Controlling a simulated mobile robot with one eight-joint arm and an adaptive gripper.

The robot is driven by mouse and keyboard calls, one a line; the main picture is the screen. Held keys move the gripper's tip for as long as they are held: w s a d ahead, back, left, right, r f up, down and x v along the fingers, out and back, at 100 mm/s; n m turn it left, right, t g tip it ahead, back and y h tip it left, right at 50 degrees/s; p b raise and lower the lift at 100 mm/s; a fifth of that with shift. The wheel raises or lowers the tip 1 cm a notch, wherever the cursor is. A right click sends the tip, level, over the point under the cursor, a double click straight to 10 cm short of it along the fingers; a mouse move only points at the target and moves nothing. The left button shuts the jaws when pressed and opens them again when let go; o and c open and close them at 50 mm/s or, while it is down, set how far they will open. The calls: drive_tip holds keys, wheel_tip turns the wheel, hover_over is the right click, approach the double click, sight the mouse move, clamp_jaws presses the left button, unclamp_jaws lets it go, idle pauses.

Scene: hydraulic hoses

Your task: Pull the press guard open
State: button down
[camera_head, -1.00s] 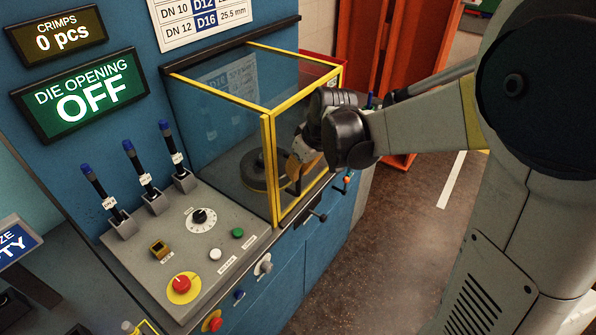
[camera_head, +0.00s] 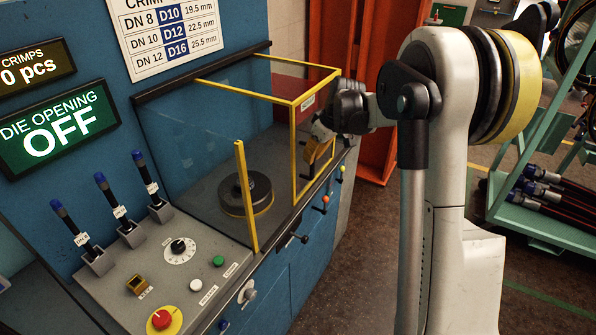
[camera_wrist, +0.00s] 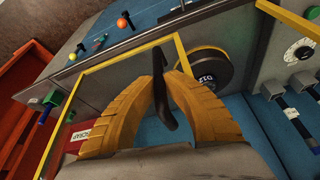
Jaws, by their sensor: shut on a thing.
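The press guard (camera_head: 293,150) is a clear box door with a yellow frame on the blue press. Its near yellow edge stands well apart from a fixed yellow post (camera_head: 246,195), leaving a wide gap at the front. Through the gap a dark round die head (camera_head: 246,194) with a yellow ring shows; it also shows in the wrist view (camera_wrist: 200,66). My gripper (camera_head: 316,148) is at the guard's front. In the wrist view, its orange fingers (camera_wrist: 162,82) are closed on the guard's black handle (camera_wrist: 160,66).
Left of the guard is a control panel with levers, a dial (camera_head: 178,248) and a red emergency button (camera_head: 163,319). Small knobs (camera_head: 324,199) stick out along the press front. An orange cabinet (camera_head: 345,60) stands behind, and a green hose rack (camera_head: 540,200) is at right.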

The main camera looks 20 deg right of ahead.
drive_tip(key=w+d, duration=0.3)
drive_tip(key=d, duration=0.2)
drive_tip(key=shift+w, duration=0.35)
drive_tip(key=c, duration=1.4)
unclamp_jaws()
drive_tip(key=shift+a, duration=0.1)
drive_tip(key=v, duration=1.2)
